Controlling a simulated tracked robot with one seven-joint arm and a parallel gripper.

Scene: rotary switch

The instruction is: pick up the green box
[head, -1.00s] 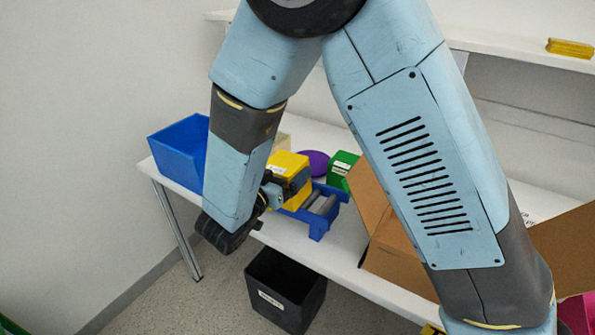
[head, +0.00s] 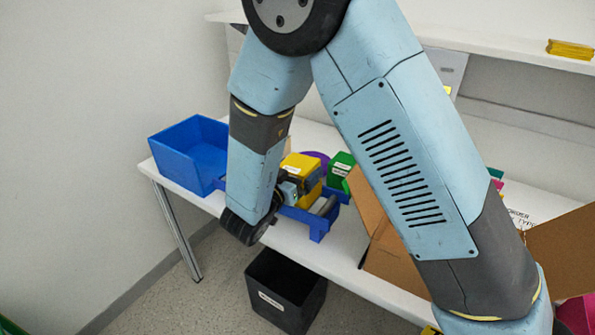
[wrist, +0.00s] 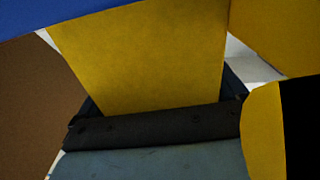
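The green box (head: 341,169) stands upright on the white table in the head view, behind the blue tray and left of the cardboard box. It has a pale label. My gripper (head: 291,190) is low over the table, left of the green box and apart from it, beside a yellow block (head: 302,167). My arm partly hides it, and its fingers are too small to read. In the wrist view a broad yellow surface (wrist: 145,60) fills the middle above a dark edge. No green shows there. Whether the gripper holds the yellow block is unclear.
A blue bin (head: 190,150) stands at the table's left end. A blue tray (head: 318,226) with grey rollers is at the front edge. A purple round thing (head: 314,156) lies behind the yellow block. An open cardboard box (head: 395,263) is right. A black bin (head: 287,290) stands below.

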